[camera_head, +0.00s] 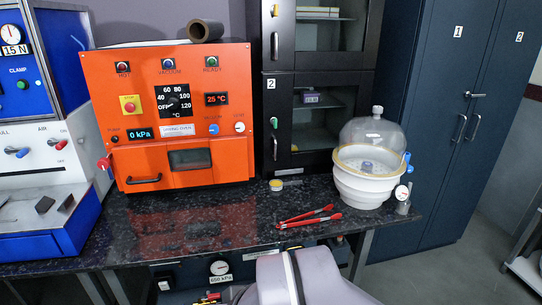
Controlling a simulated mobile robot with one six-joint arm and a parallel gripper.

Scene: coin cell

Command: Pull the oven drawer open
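The orange oven (222,127) stands on the dark speckled bench, left of the middle. The oven drawer (172,170) is the lower front panel, with a small dark window and a black bar handle (143,181) at its lower left. The drawer looks shut, with its front close to the oven face. My gripper is not in view. A pale grey rounded part at the bottom edge looks like my own arm, well apart from the handle.
A blue and white press (30,185) stands close on the oven's left. Red tweezers (308,217), a small yellow-rimmed jar (276,185) and a white desiccator (364,185) with a clear dome are on the right. The bench (190,235) before the oven is clear.

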